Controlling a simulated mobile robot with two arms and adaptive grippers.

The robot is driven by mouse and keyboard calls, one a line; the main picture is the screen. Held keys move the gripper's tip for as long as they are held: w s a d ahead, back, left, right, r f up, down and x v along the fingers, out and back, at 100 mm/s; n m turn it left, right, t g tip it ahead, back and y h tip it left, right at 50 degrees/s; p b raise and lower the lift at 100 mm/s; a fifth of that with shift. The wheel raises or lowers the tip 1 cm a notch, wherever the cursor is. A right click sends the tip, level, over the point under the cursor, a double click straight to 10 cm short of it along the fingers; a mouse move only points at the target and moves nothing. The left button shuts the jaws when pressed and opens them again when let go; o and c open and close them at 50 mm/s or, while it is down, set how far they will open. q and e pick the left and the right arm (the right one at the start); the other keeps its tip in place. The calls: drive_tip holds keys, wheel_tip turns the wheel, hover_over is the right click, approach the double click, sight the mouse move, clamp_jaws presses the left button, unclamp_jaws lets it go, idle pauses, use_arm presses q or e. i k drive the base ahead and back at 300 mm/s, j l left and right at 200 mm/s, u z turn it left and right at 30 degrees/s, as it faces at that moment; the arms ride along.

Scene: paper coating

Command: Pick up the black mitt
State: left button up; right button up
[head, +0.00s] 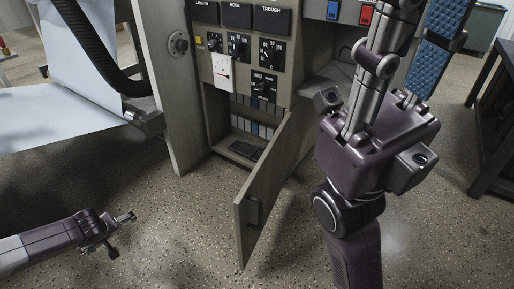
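I cannot clearly make out a black mitt. A dark flat item (246,150) lies at the bottom of the open cabinet, too small to identify. My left gripper (122,234) is low at the left, over the floor, with its fingers apart and nothing between them. My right gripper (405,45) is large and close at the right, pointing up, and its fingertips run towards the top edge. A blue textured strip (447,35) shows beside its fingers. I cannot tell whether they hold it.
The grey machine cabinet (185,110) carries a panel of dials (240,45). Its door (265,190) stands open towards me. White paper sheet (75,110) hangs at the left, with a black hose (105,60). A dark table (495,130) stands at the right. Speckled floor (180,235) is clear between my arms.

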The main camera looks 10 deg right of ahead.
sight(252, 153)
drive_tip(key=i+l, duration=0.25)
drive_tip(key=l, duration=0.2)
drive_tip(key=i+l+z, duration=0.1)
drive_tip(key=i+l, duration=0.2)
drive_tip(key=l, duration=0.15)
drive_tip(key=i+l, duration=0.3)
drive_tip(key=l, duration=0.15)
drive_tip(key=i+l, duration=0.15)
drive_tip(key=l, duration=0.2)
drive_tip(key=i+l, duration=0.15)
drive_tip(key=l, duration=0.2)
drive_tip(key=i+l, duration=0.2)
drive_tip(key=l, duration=0.2)
